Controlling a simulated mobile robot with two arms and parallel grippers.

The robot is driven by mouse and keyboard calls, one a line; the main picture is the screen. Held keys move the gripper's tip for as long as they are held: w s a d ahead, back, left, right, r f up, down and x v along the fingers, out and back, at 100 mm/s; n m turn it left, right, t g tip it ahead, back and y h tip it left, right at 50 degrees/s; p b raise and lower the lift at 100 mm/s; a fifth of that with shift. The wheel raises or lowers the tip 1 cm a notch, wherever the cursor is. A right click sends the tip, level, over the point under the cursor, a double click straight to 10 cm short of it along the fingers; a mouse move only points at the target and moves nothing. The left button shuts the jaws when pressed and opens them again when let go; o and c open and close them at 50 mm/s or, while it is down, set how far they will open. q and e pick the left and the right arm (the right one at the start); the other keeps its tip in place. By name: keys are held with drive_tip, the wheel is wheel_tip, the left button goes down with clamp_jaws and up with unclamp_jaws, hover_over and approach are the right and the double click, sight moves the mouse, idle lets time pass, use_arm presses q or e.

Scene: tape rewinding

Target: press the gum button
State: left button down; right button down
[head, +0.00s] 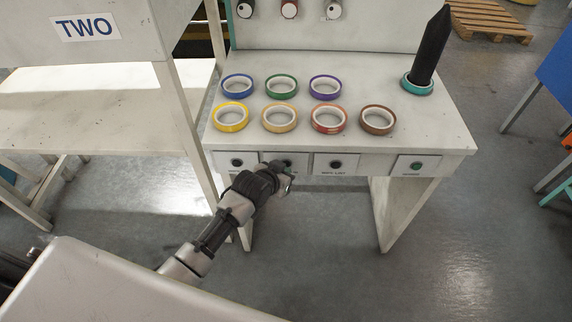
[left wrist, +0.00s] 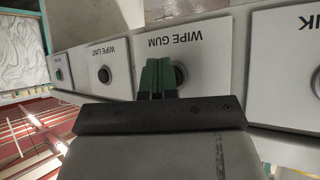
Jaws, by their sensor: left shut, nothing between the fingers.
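The gum button is a dark round button (left wrist: 181,75) on a white panel labelled "WIPE GUM" in the left wrist view, where the label appears upside down. In the head view its panel (head: 296,158) is second from the left on the table's front and is partly hidden by my gripper. My left gripper (left wrist: 158,80) is shut and empty. Its green fingertips are in front of the gum panel, beside the button and partly overlapping its edge in the picture. I cannot tell whether they touch it. In the head view the left gripper (head: 286,174) is at the table front.
The "WIPE LINT" button (left wrist: 104,74) is beside the gum panel; a green button (head: 416,166) is farther right. Several tape rolls, including a brown one (head: 378,120), lie on the tabletop (head: 440,125). A black cone (head: 431,48) stands in a teal roll (head: 417,86).

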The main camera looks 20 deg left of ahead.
use_arm(q)
drive_tip(key=shift+s+d+p, duration=0.15)
drive_tip(key=shift+s+p, duration=0.4)
drive_tip(key=shift+s, duration=0.15)
drive_tip(key=s+p, duration=0.1)
drive_tip(key=s, duration=0.1)
drive_tip(key=s+d+p, duration=0.1)
drive_tip(key=s+p, duration=0.1)
drive_tip(key=shift+s+d, duration=0.2)
drive_tip(key=shift+s, duration=0.2)
idle(0.5)
